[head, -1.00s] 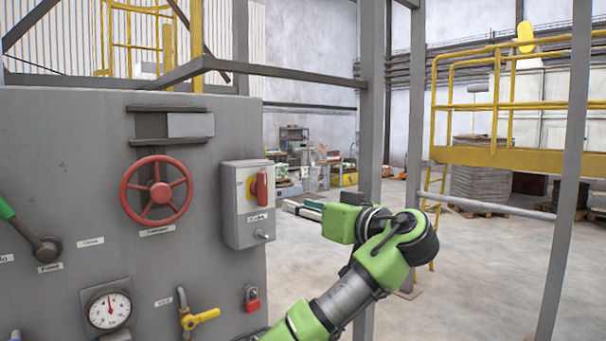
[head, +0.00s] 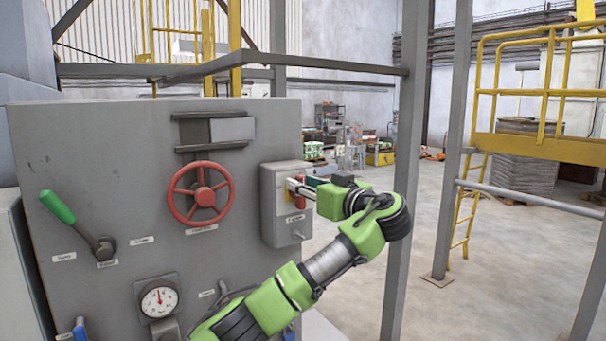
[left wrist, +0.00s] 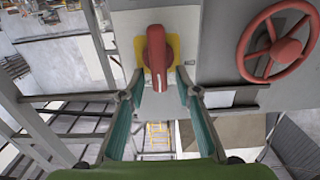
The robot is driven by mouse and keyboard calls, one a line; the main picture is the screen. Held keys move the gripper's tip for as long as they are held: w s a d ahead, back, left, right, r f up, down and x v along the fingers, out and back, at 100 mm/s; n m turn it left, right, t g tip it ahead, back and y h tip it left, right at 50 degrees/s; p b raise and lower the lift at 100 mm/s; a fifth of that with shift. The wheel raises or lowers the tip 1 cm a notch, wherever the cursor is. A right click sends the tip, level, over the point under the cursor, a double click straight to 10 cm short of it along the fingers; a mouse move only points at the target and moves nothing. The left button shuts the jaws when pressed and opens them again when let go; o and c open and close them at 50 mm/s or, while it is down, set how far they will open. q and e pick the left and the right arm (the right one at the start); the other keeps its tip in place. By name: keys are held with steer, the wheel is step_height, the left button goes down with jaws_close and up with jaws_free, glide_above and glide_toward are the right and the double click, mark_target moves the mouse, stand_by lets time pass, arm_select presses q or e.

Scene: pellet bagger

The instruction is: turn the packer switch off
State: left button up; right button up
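The packer switch is a red handle on a yellow plate, on a grey box (head: 271,205) at the panel's right edge. The teal fingers of my left gripper (left wrist: 159,82) are open, one on each side of the handle's lower end, with a visible gap on both sides. My right gripper is not in view.
A red handwheel (head: 201,193) is left of the switch box, also visible in the left wrist view (left wrist: 275,47). A green-handled lever (head: 78,222) and a gauge (head: 159,302) are further left. Open floor lies beyond.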

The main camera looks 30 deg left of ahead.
arm_select(q)
steer(key=shift+w+a, duration=0.15)
steer(key=shift+a, duration=0.15)
jaws_close()
steer(key=shift+f, duration=0.1)
